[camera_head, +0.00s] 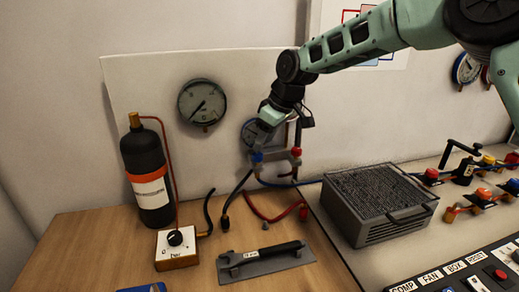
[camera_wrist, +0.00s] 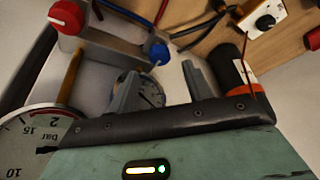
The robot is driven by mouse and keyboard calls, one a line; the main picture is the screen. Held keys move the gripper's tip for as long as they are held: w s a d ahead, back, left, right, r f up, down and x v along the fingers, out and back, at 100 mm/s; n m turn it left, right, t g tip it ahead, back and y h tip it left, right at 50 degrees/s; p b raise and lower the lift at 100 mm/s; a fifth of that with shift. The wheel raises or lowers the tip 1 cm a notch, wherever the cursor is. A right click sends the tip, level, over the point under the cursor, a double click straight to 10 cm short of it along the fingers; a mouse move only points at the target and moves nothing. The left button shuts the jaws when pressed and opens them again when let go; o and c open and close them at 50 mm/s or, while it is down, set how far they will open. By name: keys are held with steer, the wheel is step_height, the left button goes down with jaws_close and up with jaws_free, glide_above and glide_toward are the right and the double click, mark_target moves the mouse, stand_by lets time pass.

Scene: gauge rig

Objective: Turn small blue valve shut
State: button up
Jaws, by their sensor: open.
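The small blue valve (camera_head: 257,157) is a round blue knob on the manifold below a gauge on the back panel. In the wrist view the blue knob (camera_wrist: 159,53) shows just beyond the fingertips, a little above the gap between them. My gripper (camera_head: 270,115) is above the knob in the head view, in front of the gauge. In the wrist view my gripper (camera_wrist: 160,82) has its two fingers apart with nothing held between them. The fingers appear clear of the blue knob. A red valve knob (camera_head: 296,152) sits on the same manifold to the right.
A dial gauge (camera_head: 202,103) hangs on the panel. A black bottle (camera_head: 148,175) with an orange band stands at left, behind a white dial box (camera_head: 176,245). A grey ribbed box (camera_head: 375,205) stands at right. Hoses (camera_head: 275,217) and a trowel-like tool (camera_head: 265,260) lie on the wooden table.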

mark_target(259, 155)
steer(key=x, duration=0.5)
steer(key=c, duration=1)
